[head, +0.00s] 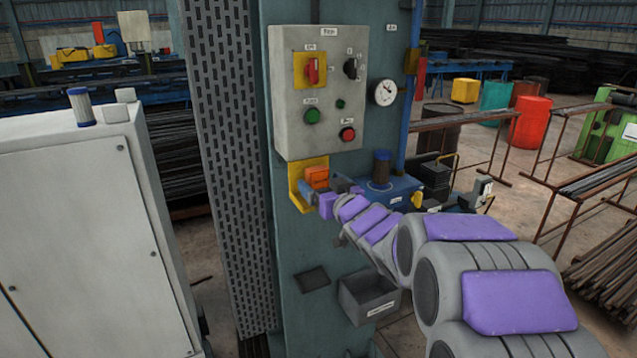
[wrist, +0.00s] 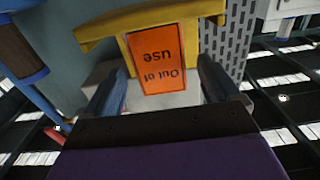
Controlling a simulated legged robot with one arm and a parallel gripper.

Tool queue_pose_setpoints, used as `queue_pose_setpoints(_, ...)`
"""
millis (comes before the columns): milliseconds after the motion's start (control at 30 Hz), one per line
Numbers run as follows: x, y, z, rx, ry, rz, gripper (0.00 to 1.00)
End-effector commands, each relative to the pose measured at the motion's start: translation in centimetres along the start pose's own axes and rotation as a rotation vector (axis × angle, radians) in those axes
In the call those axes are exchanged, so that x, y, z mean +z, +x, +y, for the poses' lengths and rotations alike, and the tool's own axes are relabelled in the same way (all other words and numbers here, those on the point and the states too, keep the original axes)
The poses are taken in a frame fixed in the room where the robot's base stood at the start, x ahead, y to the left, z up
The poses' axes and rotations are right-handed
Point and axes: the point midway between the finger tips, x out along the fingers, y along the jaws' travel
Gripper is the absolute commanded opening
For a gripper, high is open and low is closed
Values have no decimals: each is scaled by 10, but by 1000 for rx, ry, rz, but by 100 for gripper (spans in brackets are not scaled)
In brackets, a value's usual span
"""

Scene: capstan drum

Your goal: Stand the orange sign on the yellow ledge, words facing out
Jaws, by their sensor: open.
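The orange sign (head: 316,177) sits at the yellow ledge (head: 296,190) under the grey control box. In the wrist view the sign (wrist: 156,60) shows its black words "Out of use" facing my camera, inverted in that picture. The wrist picture is upside down, so the sign stands upright, its lower edge against the ledge (wrist: 150,18). My gripper (head: 325,195) is in front of the ledge. In the wrist view my gripper's fingers (wrist: 160,75) are spread on either side of the sign, with gaps between. The sign's back is hidden.
The grey control box (head: 320,95) with knobs and buttons is just above the ledge. A blue box (head: 385,190) with a dark cylinder stands to the right. A grey open bin (head: 368,298) hangs below. A perforated panel (head: 228,120) is left of the column.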

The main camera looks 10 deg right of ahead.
Motion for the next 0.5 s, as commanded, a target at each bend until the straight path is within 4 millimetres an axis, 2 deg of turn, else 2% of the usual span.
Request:
queue_pose_setpoints(300,-2,-56,1,1,-2,5,89)
queue_pose_setpoints(500,-2,-82,1,1,-1,4,89)
